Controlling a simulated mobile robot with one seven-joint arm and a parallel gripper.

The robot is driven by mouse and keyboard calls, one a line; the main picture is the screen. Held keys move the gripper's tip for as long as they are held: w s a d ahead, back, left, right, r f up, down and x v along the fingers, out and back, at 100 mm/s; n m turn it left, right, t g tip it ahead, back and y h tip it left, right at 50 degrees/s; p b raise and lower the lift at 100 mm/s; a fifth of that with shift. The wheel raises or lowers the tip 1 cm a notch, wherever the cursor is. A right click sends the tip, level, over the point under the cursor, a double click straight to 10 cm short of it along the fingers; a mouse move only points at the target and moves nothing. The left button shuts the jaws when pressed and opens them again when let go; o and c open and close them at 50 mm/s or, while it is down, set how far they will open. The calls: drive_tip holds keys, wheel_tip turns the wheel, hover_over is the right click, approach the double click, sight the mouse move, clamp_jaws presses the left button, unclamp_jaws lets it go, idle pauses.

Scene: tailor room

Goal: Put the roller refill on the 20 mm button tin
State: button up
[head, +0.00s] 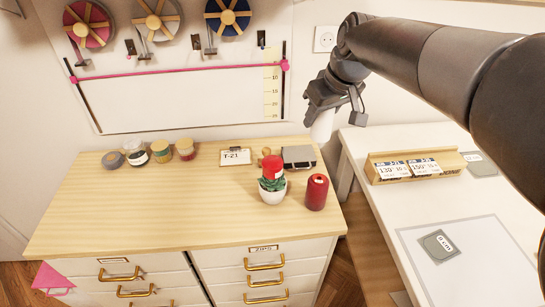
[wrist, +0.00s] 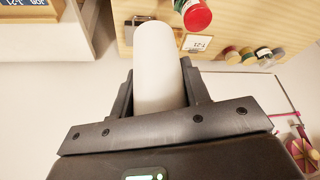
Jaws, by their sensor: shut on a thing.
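My gripper (head: 326,98) is shut on a white cylinder, the roller refill (head: 322,126), which hangs down over the gap between the drawer cabinet and the white table. In the wrist view the refill (wrist: 158,62) stands out between the two fingers. Several small round tins (head: 160,151) stand in a row at the back left of the cabinet top, well left of my gripper; they also show in the wrist view (wrist: 247,55). Their sizes cannot be read, so I cannot tell which is the 20 mm button tin.
The white table (head: 375,205) holds a wooden card holder (head: 415,167). The cabinet's left front is clear.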

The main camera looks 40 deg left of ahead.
drive_tip(key=shift+s+a+f, duration=0.75)
drive_tip(key=shift+a+f, duration=1)
drive_tip(key=shift+f, duration=0.05)
drive_tip(key=shift+s+a+f, duration=0.7)
drive_tip(key=shift+a+f, duration=1.1)
drive_tip(key=shift+s+a+f, duration=0.75)
drive_tip(key=shift+a+f, duration=1)
drive_tip(key=shift+f, duration=0.05)
drive_tip(key=shift+f, duration=0.15)
drive_tip(key=o, duration=1)
drive_tip(key=v, duration=1.2)
